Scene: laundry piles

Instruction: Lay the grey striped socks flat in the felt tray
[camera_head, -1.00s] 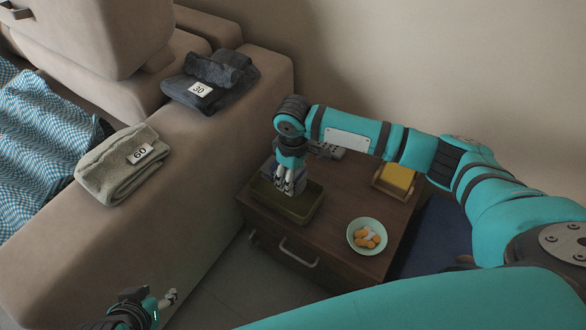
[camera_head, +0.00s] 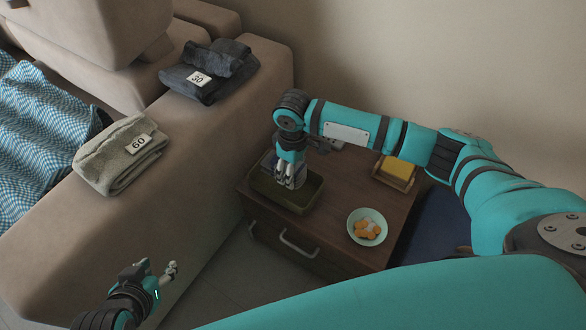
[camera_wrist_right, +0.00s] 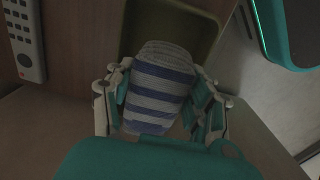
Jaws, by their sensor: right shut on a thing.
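The socks (camera_wrist_right: 160,82), grey with blue stripes, show in the right wrist view as a folded bundle between the fingers of my right gripper (camera_wrist_right: 162,105). The gripper is shut on them. In the head view my right gripper (camera_head: 290,182) points down over the olive-green felt tray (camera_head: 297,207) on the brown cabinet; the tray's wall also shows in the right wrist view (camera_wrist_right: 204,32). I cannot tell whether the socks touch the tray floor. My left gripper (camera_head: 171,272) is empty, low in front of the sofa; its finger opening is unclear.
On the cabinet (camera_head: 338,238) are a bowl of orange and white pieces (camera_head: 367,227), a wooden holder with a yellow block (camera_head: 398,171) and a remote (camera_wrist_right: 24,38). Folded towels marked 60 (camera_head: 120,157) and 30 (camera_head: 208,72) lie on the sofa arm.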

